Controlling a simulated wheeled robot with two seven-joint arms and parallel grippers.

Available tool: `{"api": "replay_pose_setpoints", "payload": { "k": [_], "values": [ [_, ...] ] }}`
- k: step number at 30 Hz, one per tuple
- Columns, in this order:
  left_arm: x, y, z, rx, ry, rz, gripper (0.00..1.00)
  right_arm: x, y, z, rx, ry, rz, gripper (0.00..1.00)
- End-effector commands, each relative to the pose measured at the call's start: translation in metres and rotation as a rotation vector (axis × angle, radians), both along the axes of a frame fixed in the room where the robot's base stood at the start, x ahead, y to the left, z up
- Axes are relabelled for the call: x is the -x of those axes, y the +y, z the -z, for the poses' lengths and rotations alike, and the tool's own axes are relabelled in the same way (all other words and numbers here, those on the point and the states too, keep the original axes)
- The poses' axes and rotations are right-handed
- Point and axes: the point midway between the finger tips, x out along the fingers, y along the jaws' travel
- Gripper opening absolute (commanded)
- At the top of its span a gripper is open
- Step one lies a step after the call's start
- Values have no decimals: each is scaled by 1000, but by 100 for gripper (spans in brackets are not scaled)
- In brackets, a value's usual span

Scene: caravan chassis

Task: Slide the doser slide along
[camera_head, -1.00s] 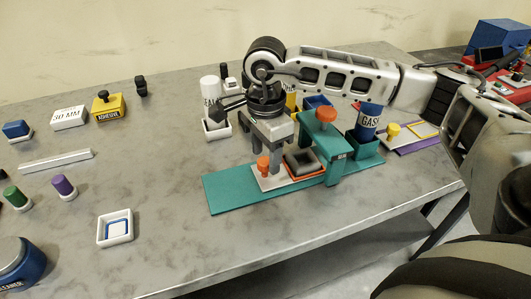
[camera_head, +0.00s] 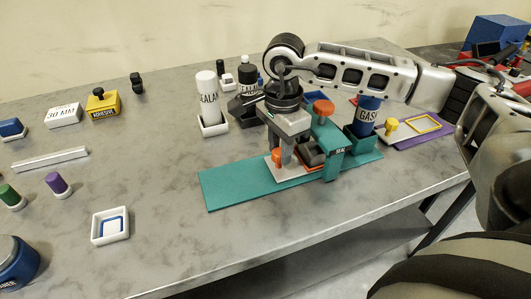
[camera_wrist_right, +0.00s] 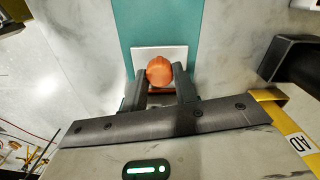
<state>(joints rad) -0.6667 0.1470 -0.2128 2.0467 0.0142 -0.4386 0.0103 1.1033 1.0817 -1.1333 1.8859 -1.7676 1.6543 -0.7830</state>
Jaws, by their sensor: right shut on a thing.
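The doser slide is a pale plate (camera_head: 296,173) with an orange knob (camera_head: 277,158) and a dark square pocket (camera_head: 312,152). It lies on a long teal base (camera_head: 232,187), partly in the teal bridge (camera_head: 333,150) with an orange top knob (camera_head: 324,107). My right gripper (camera_head: 280,155) is shut on the orange knob. In the right wrist view the knob (camera_wrist_right: 160,70) sits between the two fingertips (camera_wrist_right: 161,78), with the white plate (camera_wrist_right: 158,53) under it. Part of the pocket is hidden by the gripper. My left gripper is not in view.
A blue canister marked GAS (camera_head: 367,115) stands in a teal holder right of the bridge. A white SEALANT bottle (camera_head: 209,98) stands in a white tray (camera_head: 213,126) behind the base. The base's left end is clear. The table's front edge is close.

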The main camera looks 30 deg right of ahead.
Motion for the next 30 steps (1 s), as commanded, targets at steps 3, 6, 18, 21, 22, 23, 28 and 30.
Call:
{"api": "replay_pose_setpoints", "payload": {
  "k": [3,6,18,21,22,23,28,30],
  "values": [
    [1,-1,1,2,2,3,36,1,-7,0,2,-2,2,0],
    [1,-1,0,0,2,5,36,1,-7,-1,4,-2,2,0],
    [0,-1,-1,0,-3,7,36,1,-6,-1,3,-1,1,50],
    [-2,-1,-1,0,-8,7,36,1,-6,-1,2,-2,1,50],
    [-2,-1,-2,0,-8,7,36,1,-5,-2,1,-2,1,50],
    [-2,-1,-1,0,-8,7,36,1,-5,-4,1,-3,1,50],
    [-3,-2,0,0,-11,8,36,0,-5,-28,0,-7,0,50],
    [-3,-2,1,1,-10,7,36,0,-5,-44,-1,-8,1,50]
  ]
}}
